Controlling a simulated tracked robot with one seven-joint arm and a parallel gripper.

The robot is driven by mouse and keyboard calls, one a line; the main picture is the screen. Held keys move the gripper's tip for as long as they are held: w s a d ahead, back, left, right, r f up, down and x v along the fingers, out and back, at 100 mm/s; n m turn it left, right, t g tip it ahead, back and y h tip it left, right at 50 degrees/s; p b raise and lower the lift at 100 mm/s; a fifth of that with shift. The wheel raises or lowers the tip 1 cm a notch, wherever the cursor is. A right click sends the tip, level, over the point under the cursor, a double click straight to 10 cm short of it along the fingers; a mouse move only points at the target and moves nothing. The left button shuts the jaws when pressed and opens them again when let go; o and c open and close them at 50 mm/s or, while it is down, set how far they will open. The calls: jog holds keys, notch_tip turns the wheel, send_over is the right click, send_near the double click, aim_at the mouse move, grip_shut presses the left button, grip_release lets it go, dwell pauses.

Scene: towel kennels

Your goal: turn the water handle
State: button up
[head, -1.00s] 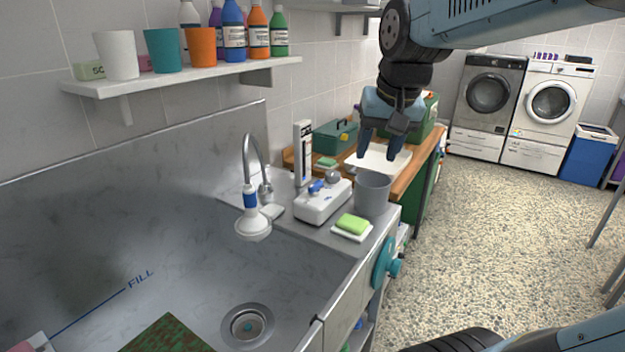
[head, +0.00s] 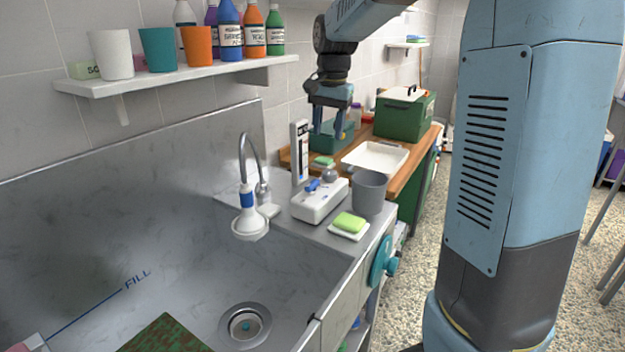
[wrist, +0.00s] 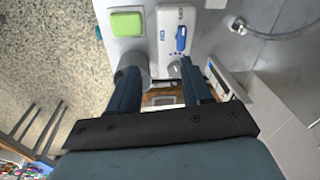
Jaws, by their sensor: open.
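A white box (head: 318,203) with a small blue lever (head: 314,185) and a round grey knob (head: 330,174) stands on the counter right of the tap (head: 247,170). In the wrist view the blue lever (wrist: 181,38) lies ahead of my fingers, beside an ON marking. A teal wheel (head: 380,260) with a knob sits on the sink unit's front; I cannot tell which is the water handle. My gripper (head: 327,128) is open and empty, fingers down, above the back of the counter. It also shows in the wrist view (wrist: 160,68), apart from the lever.
A grey cup (head: 369,193) and a green sponge (head: 349,222) on a white dish stand close right of the box. A upright white gauge (head: 299,150) stands behind it. A white tray (head: 376,158) and a green box (head: 405,115) are on the wooden bench.

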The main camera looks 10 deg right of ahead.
jog(key=m+g, duration=0.1)
jog(key=m, duration=0.1)
send_over(312, 182)
notch_tip(312, 182, down, 5)
notch_tip(312, 182, down, 14)
jog(key=shift+w+r, duration=0.15)
jog(key=shift+r, duration=0.05)
jog(key=shift+c, duration=0.3)
grip_shut()
dwell(0.3)
